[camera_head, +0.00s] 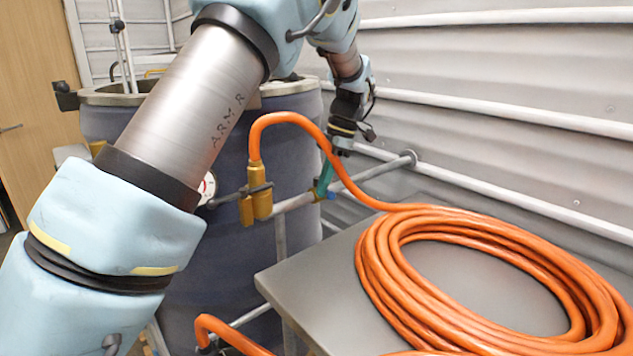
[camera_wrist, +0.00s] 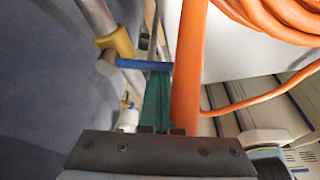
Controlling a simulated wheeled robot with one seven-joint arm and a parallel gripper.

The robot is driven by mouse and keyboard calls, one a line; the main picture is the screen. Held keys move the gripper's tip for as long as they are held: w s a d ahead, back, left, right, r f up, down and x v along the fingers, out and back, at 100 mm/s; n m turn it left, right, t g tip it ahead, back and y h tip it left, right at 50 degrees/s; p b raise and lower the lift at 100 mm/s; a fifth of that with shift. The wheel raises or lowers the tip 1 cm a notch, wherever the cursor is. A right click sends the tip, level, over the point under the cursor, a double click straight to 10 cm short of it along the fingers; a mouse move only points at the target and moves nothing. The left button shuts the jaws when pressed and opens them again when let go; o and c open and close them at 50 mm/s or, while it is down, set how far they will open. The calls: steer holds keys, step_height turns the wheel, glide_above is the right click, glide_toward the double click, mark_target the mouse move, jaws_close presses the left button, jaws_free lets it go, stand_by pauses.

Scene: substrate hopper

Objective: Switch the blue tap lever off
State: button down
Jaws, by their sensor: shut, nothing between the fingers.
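The blue tap lever (camera_wrist: 143,65) shows in the wrist view as a short blue bar reaching right from a grey pipe fitting with a yellow collar (camera_wrist: 115,42). In the head view only a small bit of blue (camera_head: 330,196) shows by my fingertips. My gripper (camera_head: 321,192) points down with its teal fingers together and empty. In the wrist view the fingertips (camera_wrist: 158,76) are right at the free end of the lever. I cannot tell whether they touch it.
A thick orange hose (camera_head: 285,118) arches close beside my gripper and lies coiled on the grey table (camera_head: 310,290). A yellow valve (camera_head: 258,200) and a gauge (camera_head: 207,188) sit left on the pipework. The dark drum (camera_head: 290,150) and the ribbed wall stand behind.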

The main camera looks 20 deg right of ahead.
steer(key=shift+d+p, duration=0.45)
steer(key=shift+d, duration=0.45)
steer(key=shift+s+d, duration=0.1)
steer(key=shift+d, duration=0.05)
